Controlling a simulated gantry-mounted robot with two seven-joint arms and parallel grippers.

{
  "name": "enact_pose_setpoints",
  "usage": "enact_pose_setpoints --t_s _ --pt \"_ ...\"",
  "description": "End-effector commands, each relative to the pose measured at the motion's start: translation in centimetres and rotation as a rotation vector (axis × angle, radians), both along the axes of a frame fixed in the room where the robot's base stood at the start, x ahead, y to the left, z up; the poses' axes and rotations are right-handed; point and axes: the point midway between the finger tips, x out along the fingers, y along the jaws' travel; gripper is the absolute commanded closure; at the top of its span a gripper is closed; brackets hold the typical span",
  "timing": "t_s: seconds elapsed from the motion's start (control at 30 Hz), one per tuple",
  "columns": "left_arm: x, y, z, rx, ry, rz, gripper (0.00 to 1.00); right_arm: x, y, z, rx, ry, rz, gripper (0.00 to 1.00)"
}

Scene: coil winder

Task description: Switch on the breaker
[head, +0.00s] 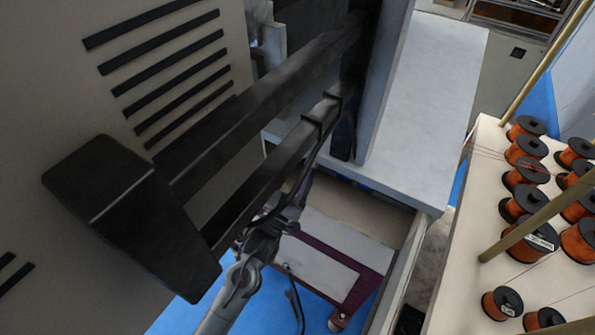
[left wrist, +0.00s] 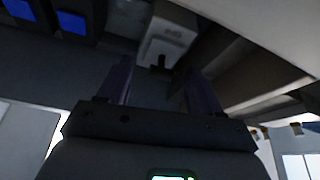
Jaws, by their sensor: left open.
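The breaker (left wrist: 172,30) looks like a pale grey box under a dark surface in the left wrist view. A small black lever (left wrist: 160,63) sticks out at its lower end. My left gripper (left wrist: 158,78) is open, with one finger on each side of the lever's line of sight and nothing seen between them. I cannot tell whether the fingers touch the lever. In the head view my left arm comes up from the bottom, and its gripper (head: 303,186) is partly hidden by dark bars. The breaker cannot be made out there. My right gripper is not in view.
Blue squares (left wrist: 72,22) sit left of the breaker. Dark machine bars (head: 250,105) cross above my left arm. A grey cabinet top (head: 430,90) stands to the right. Farther right, a pale table (head: 470,215) holds several copper spools (head: 526,172) and brass rods.

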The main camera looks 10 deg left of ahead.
Motion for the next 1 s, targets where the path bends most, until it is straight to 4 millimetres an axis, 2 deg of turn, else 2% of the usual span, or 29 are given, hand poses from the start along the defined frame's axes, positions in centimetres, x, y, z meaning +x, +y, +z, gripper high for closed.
enact_pose_setpoints --t_s 0.13,0.43,0.77,0.87,1.0 --pt "0.6 -0.2 0.3 0.0 0.0 0.0 0.35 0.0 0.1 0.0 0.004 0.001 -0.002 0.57" --pt "0.7 -0.3 0.3 0.0 0.001 0.0 0.35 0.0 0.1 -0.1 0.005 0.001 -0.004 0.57" --pt "0.7 -0.3 0.3 0.001 0.001 -0.001 0.86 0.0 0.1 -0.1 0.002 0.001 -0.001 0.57" --pt "0.7 -0.3 0.4 0.001 0.001 -0.001 0.88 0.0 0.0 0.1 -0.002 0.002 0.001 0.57" --pt "0.7 -0.3 1.1 0.013 0.026 -0.001 0.88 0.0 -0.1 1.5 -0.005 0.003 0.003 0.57"
